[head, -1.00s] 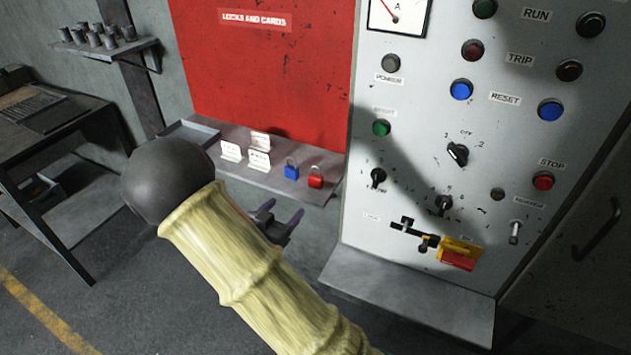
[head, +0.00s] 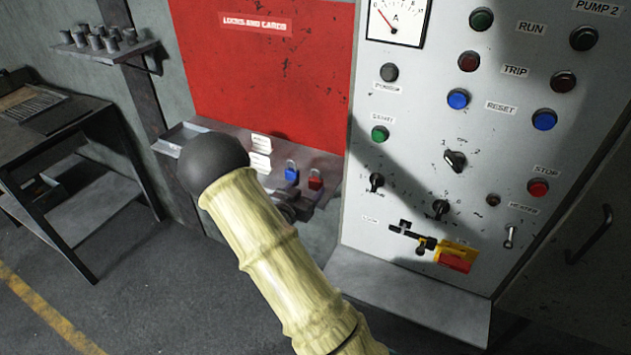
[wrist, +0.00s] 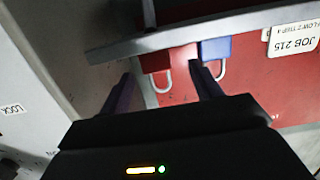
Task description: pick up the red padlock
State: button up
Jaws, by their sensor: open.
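The red padlock (head: 315,183) stands on the shelf under the red board, just right of the blue padlock (head: 292,174). In the wrist view the red padlock (wrist: 156,61) appears beyond the fingers, within the gap between them, partly covered by the shelf's front lip. The blue padlock (wrist: 214,47) shows there beside it, near the right finger. My gripper (wrist: 163,84) is open and empty, its fingers spread and pointing at the shelf. In the head view it (head: 296,207) is just in front of the shelf, largely hidden by my sleeved arm.
The shelf (head: 328,163) has a raised front lip. White cards (head: 260,152) stand left of the padlocks. The grey control cabinet (head: 420,150), with knobs and a yellow-red switch (head: 455,257), rises close on the right. A dark table (head: 70,150) stands far left.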

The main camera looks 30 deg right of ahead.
aim_at(314, 183)
jog(key=shift+w+d+p, duration=0.2)
jog(key=shift+d+p, duration=0.1)
jog(key=shift+d, duration=0.15)
jog(key=p+x, duration=0.1)
jog(key=x, duration=0.2)
jog(key=shift+w+d, duration=0.1)
jog(key=shift+d, duration=0.3)
jog(key=shift+w+d+f, duration=0.1)
jog(key=shift+w+d, duration=0.05)
jog(key=c, duration=1.1)
notch_tip(314, 183, up, 10)
jog(key=shift+r+b, duration=0.1)
jog(key=shift+b, duration=0.45)
